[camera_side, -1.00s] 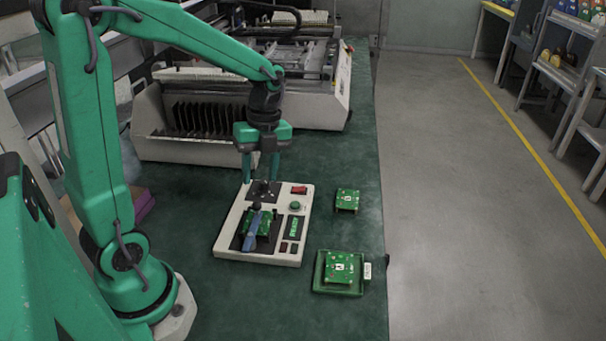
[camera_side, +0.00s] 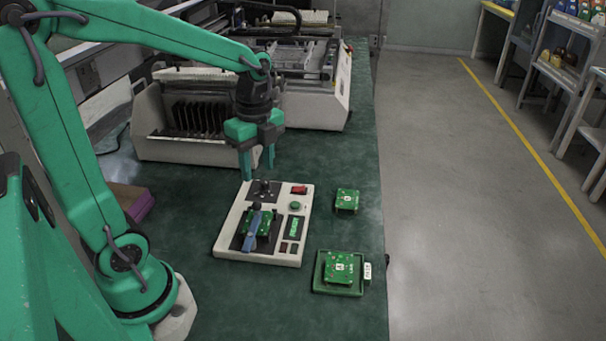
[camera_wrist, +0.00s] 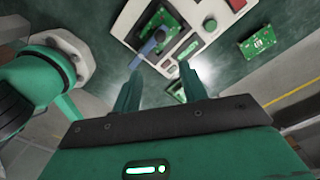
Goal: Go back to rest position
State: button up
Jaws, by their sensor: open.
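My gripper (camera_side: 257,162) is open and empty, its fingers pointing down above the back edge of the white test fixture (camera_side: 226,238). In the wrist view my gripper's two fingers (camera_wrist: 158,85) are apart with nothing between them. A green circuit board (camera_side: 264,222) sits in the fixture's dark nest, with a blue clamp lever (camera_side: 251,232) lying over it. The board also shows in the wrist view (camera_wrist: 163,22), partly covered by the blue lever.
A second green board (camera_side: 346,200) lies on the green mat right of the fixture. A third board (camera_side: 338,270) sits in a green tray (camera_side: 318,284) at the front. A grey-white machine (camera_side: 185,150) stands behind.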

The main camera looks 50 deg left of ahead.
jog(key=s+d+r+n+t, duration=0.5)
jog(key=s+n+t, duration=0.1)
jog(key=n, duration=1)
jog(key=shift+s+r, duration=0.3)
jog(key=shift+s, duration=0.2)
jog(key=shift+o, duration=0.5)
jog(key=shift+w, duration=0.1)
